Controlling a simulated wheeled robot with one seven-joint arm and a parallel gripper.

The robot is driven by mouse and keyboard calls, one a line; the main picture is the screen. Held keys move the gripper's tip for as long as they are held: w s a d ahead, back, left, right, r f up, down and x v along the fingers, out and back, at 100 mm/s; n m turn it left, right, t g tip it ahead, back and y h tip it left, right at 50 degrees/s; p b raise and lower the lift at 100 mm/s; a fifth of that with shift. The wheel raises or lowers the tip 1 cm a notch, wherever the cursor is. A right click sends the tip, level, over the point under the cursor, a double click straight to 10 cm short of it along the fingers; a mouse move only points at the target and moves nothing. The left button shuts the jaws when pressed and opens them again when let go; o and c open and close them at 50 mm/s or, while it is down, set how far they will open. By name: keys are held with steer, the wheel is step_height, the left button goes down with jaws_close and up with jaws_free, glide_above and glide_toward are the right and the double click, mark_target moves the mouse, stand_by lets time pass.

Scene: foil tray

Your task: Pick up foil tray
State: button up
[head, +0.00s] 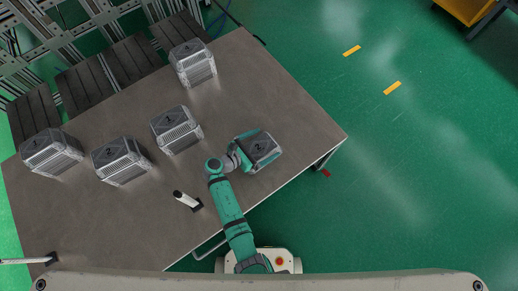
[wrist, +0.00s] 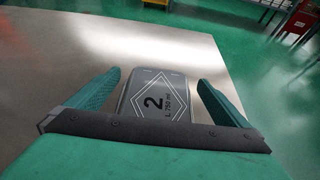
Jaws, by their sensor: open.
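The foil tray (head: 264,147) has a grey top with a diamond mark and stands near the table's right side. In the wrist view the tray (wrist: 153,100) shows a "2" and "L.750 ml" print on its top. My gripper (wrist: 160,78) is open, its two teal fingers on either side of the tray with a gap showing at each side. In the head view my gripper (head: 256,148) is at the tray, and its hand covers part of it. The tray's lower part is hidden in the wrist view.
Several similar silver trays (head: 176,130) stand on the brown-grey table (head: 105,215) to the left and back. A white and black tool (head: 187,200) lies left of my arm. The table's right corner is clear.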

steer(key=c, duration=1.1)
